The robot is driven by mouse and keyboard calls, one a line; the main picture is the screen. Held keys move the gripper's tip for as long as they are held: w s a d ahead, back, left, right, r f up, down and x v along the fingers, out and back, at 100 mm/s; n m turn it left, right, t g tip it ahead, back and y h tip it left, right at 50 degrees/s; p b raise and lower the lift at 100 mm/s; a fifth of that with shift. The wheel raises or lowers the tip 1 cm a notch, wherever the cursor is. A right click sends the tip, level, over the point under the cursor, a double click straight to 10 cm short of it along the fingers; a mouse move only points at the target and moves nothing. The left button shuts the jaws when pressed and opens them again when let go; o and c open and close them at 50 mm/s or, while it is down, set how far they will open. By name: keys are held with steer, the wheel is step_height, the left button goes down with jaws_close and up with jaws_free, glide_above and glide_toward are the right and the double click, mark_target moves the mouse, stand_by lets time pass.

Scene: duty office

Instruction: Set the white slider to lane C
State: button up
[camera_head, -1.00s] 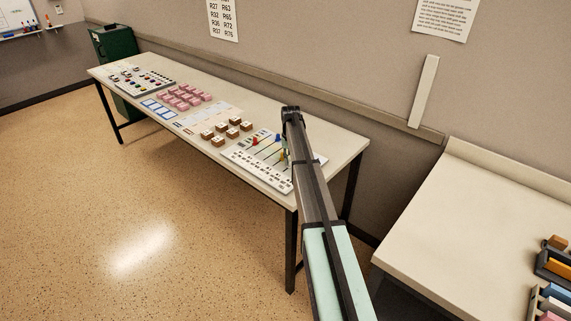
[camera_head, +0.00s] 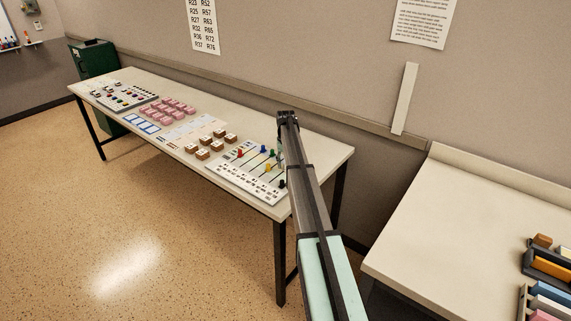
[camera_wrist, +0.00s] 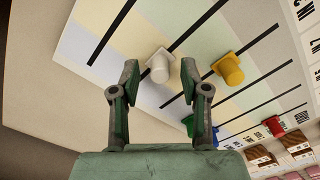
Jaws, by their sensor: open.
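The white slider (camera_wrist: 159,66) is a short white knob on a dark slot of the slider board (camera_wrist: 100,14). In the wrist view it shows between the open fingers of my gripper (camera_wrist: 159,75), apart from both fingertips. Whether the fingers are level with it or above it I cannot tell. In the head view my gripper (camera_head: 287,117) is over the right end of the board (camera_head: 228,182), and my arm hides part of it; the white slider is not visible there. The board has pale coloured bands across its slots. Lane letters are not readable.
A yellow slider (camera_wrist: 229,69) stands close right of my right finger. Brown blocks (camera_head: 217,146) and pink blocks (camera_head: 174,108) lie farther left on the table (camera_head: 318,155). A second counter (camera_head: 460,225) is at right.

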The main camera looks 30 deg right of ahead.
step_height(320, 180, up, 12)
stand_by(0.6)
